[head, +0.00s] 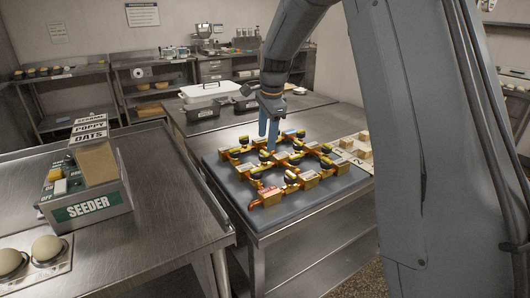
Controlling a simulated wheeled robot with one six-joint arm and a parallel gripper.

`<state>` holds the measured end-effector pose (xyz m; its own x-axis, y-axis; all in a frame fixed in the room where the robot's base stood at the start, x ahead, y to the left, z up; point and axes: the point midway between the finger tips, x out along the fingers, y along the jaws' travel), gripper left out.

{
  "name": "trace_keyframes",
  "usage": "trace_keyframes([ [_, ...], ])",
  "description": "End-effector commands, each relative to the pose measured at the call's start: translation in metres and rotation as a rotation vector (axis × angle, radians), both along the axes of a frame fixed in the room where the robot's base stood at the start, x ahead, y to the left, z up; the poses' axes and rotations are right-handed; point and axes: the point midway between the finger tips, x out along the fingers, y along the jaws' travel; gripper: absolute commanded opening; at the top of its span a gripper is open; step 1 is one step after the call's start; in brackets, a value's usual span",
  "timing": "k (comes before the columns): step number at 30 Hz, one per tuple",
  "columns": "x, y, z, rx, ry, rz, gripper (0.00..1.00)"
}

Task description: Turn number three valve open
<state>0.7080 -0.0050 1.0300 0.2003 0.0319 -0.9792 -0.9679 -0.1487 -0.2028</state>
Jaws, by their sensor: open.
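A board (236,195) with brass pipework and several black-handled valves lies on the steel table right of centre. One black-handled valve (290,176) sits near the board's front middle. The number labels on the valves are too small to read, so I cannot tell which is number three. My gripper (269,138) points down over the back middle of the board, with its blue fingers close to the pipework. It is open and holds nothing that I can see. My fingers hide part of the valves behind them, and I cannot tell whether they touch one.
A seeder box (88,207) stands on the left steel counter, with dough balls (47,249) at the front left. A lidded white container (205,92) stands behind the board. A pale tray with small blocks (352,152) lies right of it.

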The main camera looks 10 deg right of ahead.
Motion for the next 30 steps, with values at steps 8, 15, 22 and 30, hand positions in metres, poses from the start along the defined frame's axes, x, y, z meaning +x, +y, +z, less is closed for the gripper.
trace_keyframes([
  [8,0.006,0.002,-0.042,0.000,0.004,0.003,0.51],
  [15,0.012,0.003,-0.065,-0.001,0.002,0.004,0.51],
  [22,0.013,0.003,-0.069,-0.001,0.000,0.004,0.51],
  [30,0.012,0.003,-0.069,-0.001,0.001,0.004,0.22],
])
